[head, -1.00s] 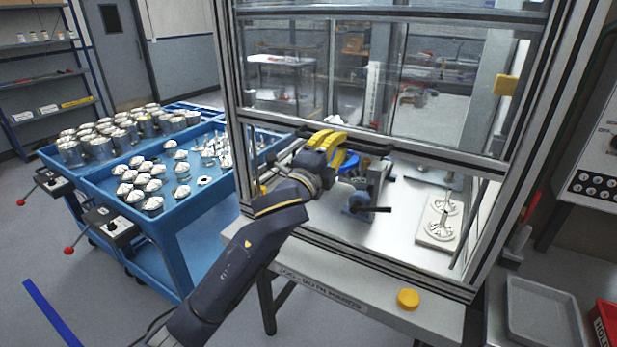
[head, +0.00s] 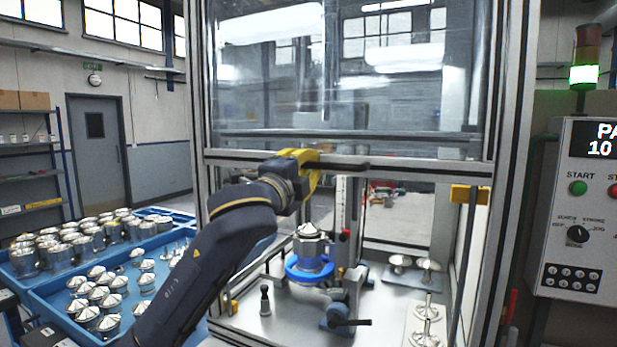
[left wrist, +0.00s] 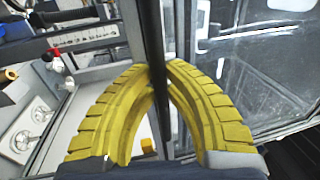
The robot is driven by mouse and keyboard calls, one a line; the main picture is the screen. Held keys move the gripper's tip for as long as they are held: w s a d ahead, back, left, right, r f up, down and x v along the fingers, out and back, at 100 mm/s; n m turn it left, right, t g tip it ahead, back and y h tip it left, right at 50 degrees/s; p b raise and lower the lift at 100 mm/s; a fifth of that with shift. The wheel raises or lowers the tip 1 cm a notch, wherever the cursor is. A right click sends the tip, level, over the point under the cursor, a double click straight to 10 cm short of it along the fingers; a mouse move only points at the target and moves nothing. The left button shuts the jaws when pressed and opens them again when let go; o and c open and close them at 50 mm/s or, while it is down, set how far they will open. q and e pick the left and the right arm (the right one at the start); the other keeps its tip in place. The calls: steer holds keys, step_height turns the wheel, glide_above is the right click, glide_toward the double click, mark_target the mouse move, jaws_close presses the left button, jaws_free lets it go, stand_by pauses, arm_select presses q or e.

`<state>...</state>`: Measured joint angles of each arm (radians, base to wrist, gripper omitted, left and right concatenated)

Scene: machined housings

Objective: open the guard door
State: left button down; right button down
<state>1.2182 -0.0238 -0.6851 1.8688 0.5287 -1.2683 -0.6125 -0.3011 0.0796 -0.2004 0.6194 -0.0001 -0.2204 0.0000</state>
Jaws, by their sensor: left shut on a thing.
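The guard door (head: 400,171) is a clear panel in a metal frame on the front of the machine enclosure. It stands raised, with its lower rail well above the worktable and an opening below it. My left gripper (head: 312,165) is at this rail, its yellow fingers shut on the dark handle bar (head: 350,166). In the left wrist view the yellow fingers (left wrist: 160,75) close around the dark bar (left wrist: 157,60). My right gripper is not in view.
Inside the enclosure are a blue ring fixture (head: 308,272) holding a housing, and several metal parts. A control panel (head: 580,210) is at the right. Blue trays of housings (head: 75,290) stand at the left.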

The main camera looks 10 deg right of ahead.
arm_select(q)
steer(key=shift+r, duration=0.1)
steer(key=c, duration=1.4)
jaws_free()
steer(key=v, duration=1.2)
